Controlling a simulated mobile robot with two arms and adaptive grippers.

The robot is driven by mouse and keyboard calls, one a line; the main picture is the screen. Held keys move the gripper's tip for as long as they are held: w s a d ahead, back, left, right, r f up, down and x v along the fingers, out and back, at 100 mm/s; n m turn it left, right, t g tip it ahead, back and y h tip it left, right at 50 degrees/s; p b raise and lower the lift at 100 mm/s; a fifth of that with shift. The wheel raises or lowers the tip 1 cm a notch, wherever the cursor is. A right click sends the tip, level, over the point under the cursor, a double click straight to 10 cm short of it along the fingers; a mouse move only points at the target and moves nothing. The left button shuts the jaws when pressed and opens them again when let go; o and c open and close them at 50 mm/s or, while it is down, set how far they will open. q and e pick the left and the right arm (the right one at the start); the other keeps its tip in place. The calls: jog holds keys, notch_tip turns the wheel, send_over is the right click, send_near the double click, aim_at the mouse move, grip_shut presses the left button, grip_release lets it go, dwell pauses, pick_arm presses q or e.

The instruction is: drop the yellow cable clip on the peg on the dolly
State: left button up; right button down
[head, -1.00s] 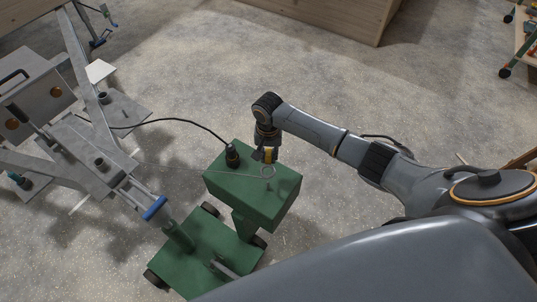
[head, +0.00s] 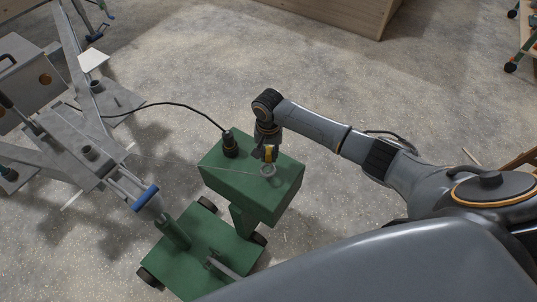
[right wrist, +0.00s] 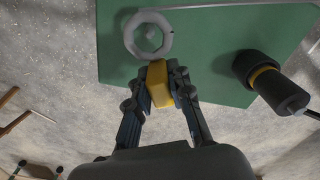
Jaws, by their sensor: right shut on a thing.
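The yellow cable clip (head: 269,153) is held in my right gripper (head: 266,155), low over the top of the green dolly (head: 219,174). In the right wrist view its yellow body (right wrist: 159,84) sits between the two fingers, and a grey ring (right wrist: 165,21) shows just beyond it. The peg (right wrist: 149,38) shows inside the ring's opening. I cannot tell whether the ring is around the peg or still above it. My left gripper is out of view.
A black tool with a cable (head: 231,146) stands on the dolly top, left of the gripper. A thin light line crosses the top. A grey metal stand with a blue-ended bar (head: 145,197) is at the left. Concrete floor is open behind the dolly.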

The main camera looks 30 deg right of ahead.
aim_at(269, 168)
jog(key=shift+f+b, duration=1.4)
jog(key=shift+b, duration=0.1)
jog(key=shift+f, duration=1)
jog(key=c, duration=1.1)
grip_release()
jog(key=shift+c, duration=0.2)
jog(key=shift+r, duration=0.1)
notch_tip(269, 168, up, 12)
jog(key=shift+f, duration=0.1)
